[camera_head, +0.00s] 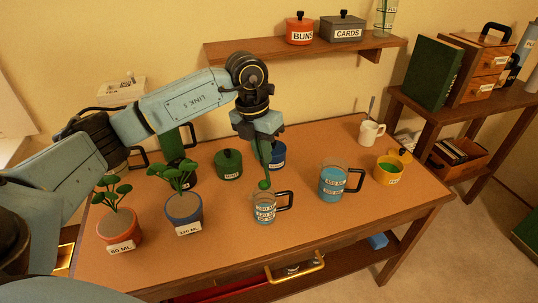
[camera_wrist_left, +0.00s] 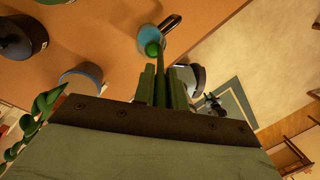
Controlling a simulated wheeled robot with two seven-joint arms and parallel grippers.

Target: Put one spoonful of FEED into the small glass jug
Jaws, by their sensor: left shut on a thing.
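My left gripper (camera_head: 268,143) points down and is shut on a green spoon (camera_head: 264,184). The spoon's round end is at the mouth of the small glass jug (camera_head: 264,211); whether it is just above or inside the rim I cannot tell. The jug has a black handle and white marking labels. In the left wrist view the spoon (camera_wrist_left: 153,48) overlaps the jug's round opening (camera_wrist_left: 145,34). Whether the spoon carries powder is unclear. A yellow pot (camera_head: 388,172) stands open with green contents; its label is too small to read. My right gripper is out of view.
A larger jug (camera_head: 331,184) with blue liquid stands right of the small one. A green pot (camera_head: 228,165), a blue pot (camera_head: 279,157) partly behind my gripper, two potted plants (camera_head: 120,230) (camera_head: 184,212) and a white mug (camera_head: 371,133) stand around. The front middle is clear.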

